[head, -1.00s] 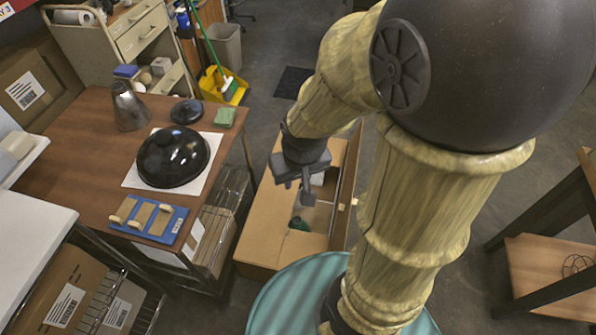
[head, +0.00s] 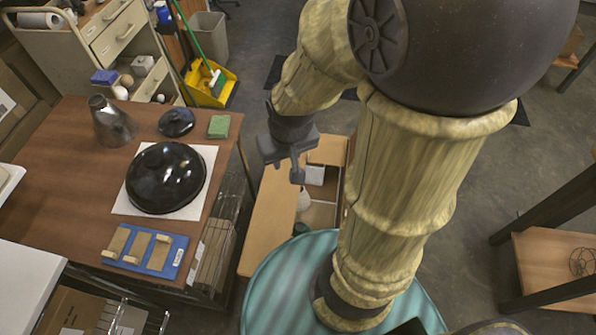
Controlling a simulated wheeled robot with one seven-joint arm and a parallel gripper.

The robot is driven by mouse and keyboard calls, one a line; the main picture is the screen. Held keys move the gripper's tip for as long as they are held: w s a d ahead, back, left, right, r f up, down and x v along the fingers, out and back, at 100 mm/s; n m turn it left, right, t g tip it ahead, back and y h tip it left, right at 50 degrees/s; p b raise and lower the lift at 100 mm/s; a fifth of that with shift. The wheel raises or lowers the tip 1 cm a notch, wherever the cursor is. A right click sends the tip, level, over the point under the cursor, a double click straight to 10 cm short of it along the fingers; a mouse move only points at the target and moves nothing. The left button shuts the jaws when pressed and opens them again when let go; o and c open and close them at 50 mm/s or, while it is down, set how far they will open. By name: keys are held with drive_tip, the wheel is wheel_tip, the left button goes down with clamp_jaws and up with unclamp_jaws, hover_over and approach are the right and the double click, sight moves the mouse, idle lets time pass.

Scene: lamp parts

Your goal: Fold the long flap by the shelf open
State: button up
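An open cardboard box (head: 318,216) stands on the floor right of the brown table, partly hidden by my arm and base. Its long left flap (head: 268,228), on the side by the table's wire shelf, shows as a broad flat panel; its exact tilt is hard to tell. A short flap (head: 327,150) shows at the far end. The long right side is mostly hidden behind my arm. My gripper (head: 297,177) hangs above the box near the left flap's inner edge, pointing down. Nothing shows between its fingers, and their opening cannot be made out. Contact with the flap cannot be told.
Inside the box are a white item (head: 315,175) and a dark green item (head: 300,228). The brown table (head: 60,180) holds a black lamp shade (head: 166,178) and a blue tray (head: 146,250). A wooden shelf unit (head: 555,265) stands at right, with clear floor before it.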

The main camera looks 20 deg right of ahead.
drive_tip(key=shift+s, duration=0.15)
drive_tip(key=w+d+f+m+h+b, duration=0.1)
drive_tip(key=w+d+f+b, duration=0.4)
drive_tip(key=w+f+b, duration=0.5)
drive_tip(key=w+d+f+m+b, duration=0.3)
drive_tip(key=w+d+f+b, duration=0.3)
drive_tip(key=f, duration=2.1)
drive_tip(key=w+d+f+m+t+h+b, duration=0.1)
drive_tip(key=w+d+f+b, duration=0.4)
drive_tip(key=w+f+b, duration=1)
wheel_tip(320, 180, down, 4)
drive_tip(key=m+b, duration=0.1)
drive_tip(key=b, duration=0.7)
drive_tip(key=shift+w+d+m+h+b, duration=0.3)
drive_tip(key=shift+w+m+b, duration=0.05)
drive_tip(key=shift+m, duration=0.05)
drive_tip(key=shift+f, duration=0.15)
drive_tip(key=b+x, duration=0.6)
drive_tip(key=x, duration=1.1)
drive_tip(key=shift+w+f+b, duration=0.15)
drive_tip(key=shift+b, duration=0.25)
